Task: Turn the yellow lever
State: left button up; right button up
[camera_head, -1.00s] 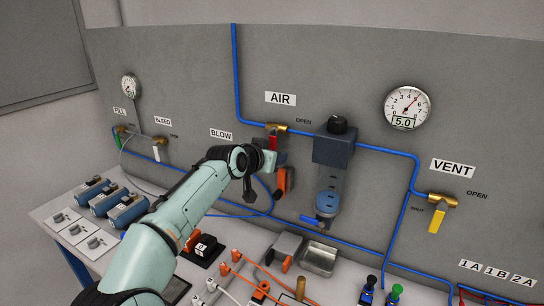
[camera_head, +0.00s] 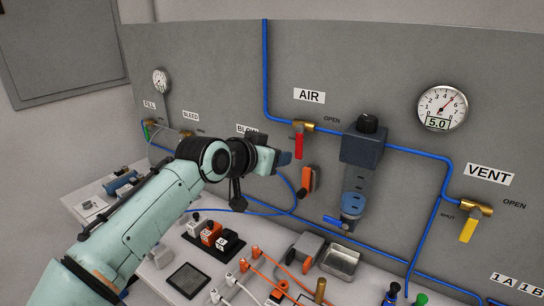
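The yellow lever (camera_head: 467,230) hangs down, slightly tilted, from the brass valve (camera_head: 472,207) under the VENT label, at the right of the head view. OPEN is printed to the valve's right and SHUT to its left. My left gripper (camera_head: 285,158) is near the middle of the picture, to the left of the red lever (camera_head: 299,146) under AIR and well away from the yellow lever. Its fingers are small and dark, so I cannot tell whether they are open. My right gripper is not in view.
A blue pipe (camera_head: 433,222) runs just left of the vent valve. A filter unit (camera_head: 361,145) juts from the panel between my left gripper and the yellow lever. A gauge (camera_head: 442,108) reads 5.0. Switches, cables and a metal tray (camera_head: 340,261) cover the bench below.

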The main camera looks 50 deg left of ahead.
aim_at(475, 213)
jog(key=k+l, duration=0.2)
jog(key=k, duration=0.3)
jog(key=k+l, duration=0.15)
jog(key=k, duration=0.3)
jog(key=k+l, duration=0.2)
jog(key=k, duration=0.3)
